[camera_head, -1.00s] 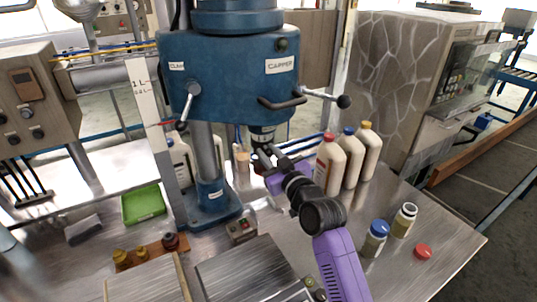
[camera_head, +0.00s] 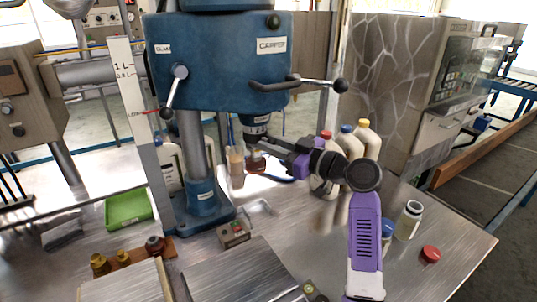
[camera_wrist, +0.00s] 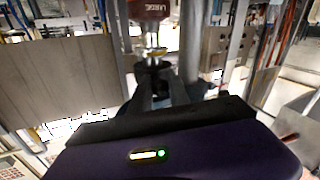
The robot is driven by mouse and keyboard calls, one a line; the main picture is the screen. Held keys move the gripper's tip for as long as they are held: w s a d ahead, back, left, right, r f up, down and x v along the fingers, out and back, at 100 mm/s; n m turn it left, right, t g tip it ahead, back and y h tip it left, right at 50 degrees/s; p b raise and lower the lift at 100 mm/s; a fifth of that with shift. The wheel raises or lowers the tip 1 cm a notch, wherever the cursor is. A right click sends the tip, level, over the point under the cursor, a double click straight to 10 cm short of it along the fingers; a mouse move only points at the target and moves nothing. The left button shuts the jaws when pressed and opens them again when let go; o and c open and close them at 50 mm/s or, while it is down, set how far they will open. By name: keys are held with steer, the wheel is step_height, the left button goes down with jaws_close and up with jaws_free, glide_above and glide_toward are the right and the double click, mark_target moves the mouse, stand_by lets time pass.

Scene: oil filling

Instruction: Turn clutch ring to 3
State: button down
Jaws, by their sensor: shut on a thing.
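The clutch ring (camera_head: 256,128), a dark collar with pale markings, sits under the blue capper head. My gripper (camera_head: 252,142) reaches in from the right and is shut around the spindle just below those markings, apparently on the ring. The fingers cover part of it, and I cannot read its number. In the wrist view my gripper (camera_wrist: 156,78) has its fingertips at a small metallic part. Beyond them is a dark red part (camera_wrist: 152,8) with the word LARGE on it. A brownish-red part also shows below the fingers in the head view.
The capper's handle (camera_head: 315,84) with a black knob juts out above my arm. White bottles (camera_head: 364,140) stand behind my wrist. A small bottle (camera_head: 408,220) and a red cap (camera_head: 430,254) are at the right. A green tray (camera_head: 128,208) lies at the left.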

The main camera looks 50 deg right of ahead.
steer(key=shift+d+n+y+b, duration=0.3)
steer(key=shift+n+y+b, duration=0.1)
steer(key=shift+y, duration=0.3)
steer(key=c, duration=1.2)
jaws_free()
steer(key=shift+c, duration=0.2)
steer(key=s+d+b, duration=0.1)
steer(key=s, duration=0.6)
steer(key=shift+s+d, duration=0.2)
steer(key=shift+s, duration=0.15)
